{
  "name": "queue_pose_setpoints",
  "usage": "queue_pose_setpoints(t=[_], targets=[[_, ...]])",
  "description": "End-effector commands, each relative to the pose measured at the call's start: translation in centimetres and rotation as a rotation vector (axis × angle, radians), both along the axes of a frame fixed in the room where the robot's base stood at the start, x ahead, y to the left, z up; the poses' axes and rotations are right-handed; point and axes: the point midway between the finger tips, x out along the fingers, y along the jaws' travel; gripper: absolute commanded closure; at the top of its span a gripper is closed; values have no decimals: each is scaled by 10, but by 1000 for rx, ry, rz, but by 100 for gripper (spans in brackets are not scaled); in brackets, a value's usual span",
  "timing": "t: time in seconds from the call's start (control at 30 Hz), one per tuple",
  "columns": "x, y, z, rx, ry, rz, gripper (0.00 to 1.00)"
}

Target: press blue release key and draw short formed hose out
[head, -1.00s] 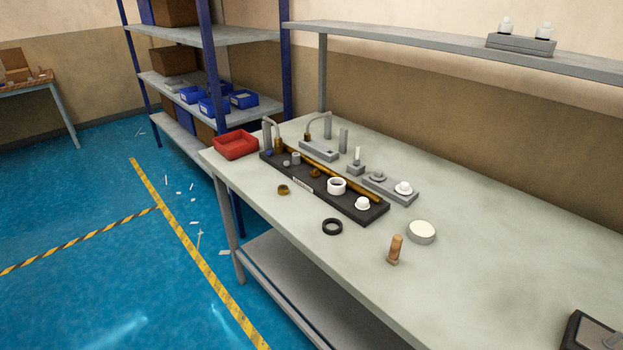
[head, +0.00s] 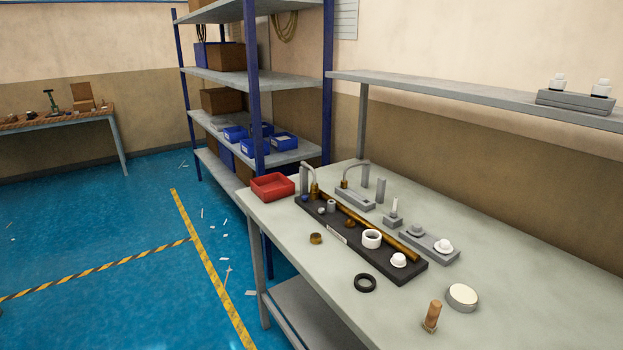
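A black fixture board (head: 390,262) lies on the workbench (head: 490,270). A small blue part (head: 305,198) sits at its far left end; it may be the blue release key, but it is too small to tell. A short bent grey hose (head: 306,172) rises beside it and comes down to a brass fitting (head: 315,189). A second bent hose (head: 356,165) stands on a grey block (head: 355,198) behind the board, also with a brass end. I cannot tell which one is the short formed hose. My gripper is not in view.
A red tray (head: 272,187) stands at the bench's left corner. A black ring (head: 365,283), a brass ring (head: 316,238), a brush-like tool (head: 431,316) and a round tin (head: 462,297) lie in front. A raised shelf (head: 450,93) runs behind. The floor at left is mostly open.

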Motion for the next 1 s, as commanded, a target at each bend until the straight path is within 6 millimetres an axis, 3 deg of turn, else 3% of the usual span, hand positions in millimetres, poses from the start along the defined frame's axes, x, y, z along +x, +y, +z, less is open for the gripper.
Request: queue_pose_setpoints(t=[0.1, 0.53, 1.0], targets=[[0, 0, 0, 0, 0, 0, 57], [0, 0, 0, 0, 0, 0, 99], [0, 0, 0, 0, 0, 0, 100]])
